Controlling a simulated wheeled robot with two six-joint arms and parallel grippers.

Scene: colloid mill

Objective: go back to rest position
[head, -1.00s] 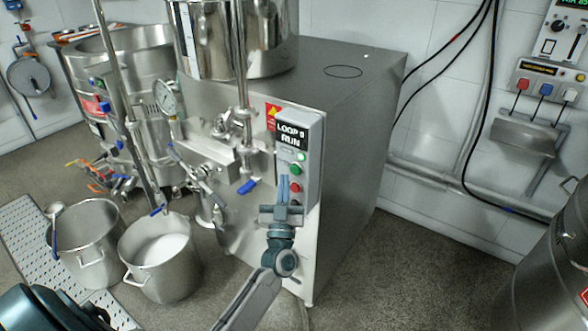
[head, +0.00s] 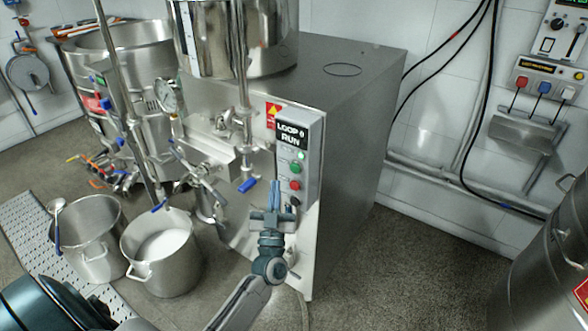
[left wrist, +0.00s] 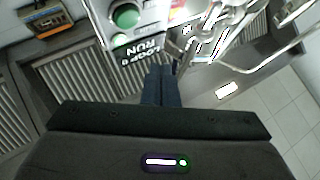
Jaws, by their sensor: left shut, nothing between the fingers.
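My left gripper (head: 274,196) is shut and empty. In the head view it stands upright just in front of and below the control box (head: 298,160) on the mill, a little left of the box's lower buttons. The box carries a label reading "LOOP 0 RUN", a green button and a red button. In the left wrist view the shut fingers (left wrist: 161,86) point toward the box's label (left wrist: 140,52) and green button (left wrist: 125,15), apart from them as far as I can tell. My right gripper is not in view.
The colloid mill (head: 345,120) fills the middle. Two steel pots stand on the floor at left: one with a ladle (head: 85,220), one with white contents (head: 160,275). A steel drum (head: 550,260) is at right. Floor (head: 400,270) between mill and drum is clear.

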